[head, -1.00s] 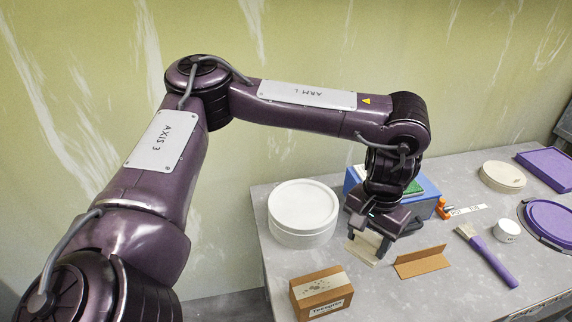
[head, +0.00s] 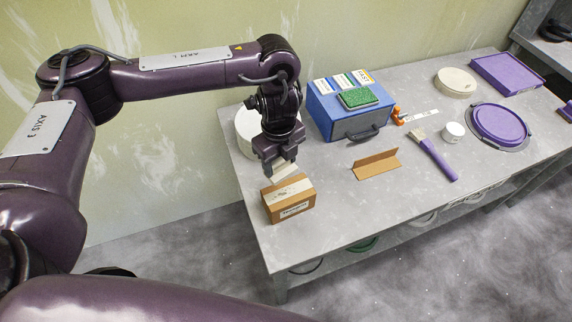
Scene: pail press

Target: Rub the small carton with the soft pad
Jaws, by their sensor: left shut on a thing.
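The small carton (head: 290,208) is a brown box with a pale tape strip and a printed label, standing near the left end of the grey table. My left gripper (head: 281,170) points down just behind and above it. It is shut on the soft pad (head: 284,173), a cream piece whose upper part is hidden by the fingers. The pad's lower edge is at the carton's back top edge; I cannot tell if they touch. My right gripper is not in view.
A white round tub (head: 246,128) is partly hidden by my left gripper. An angled brown card piece (head: 376,165) and a purple brush (head: 437,159) lie to the right. The table front is clear.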

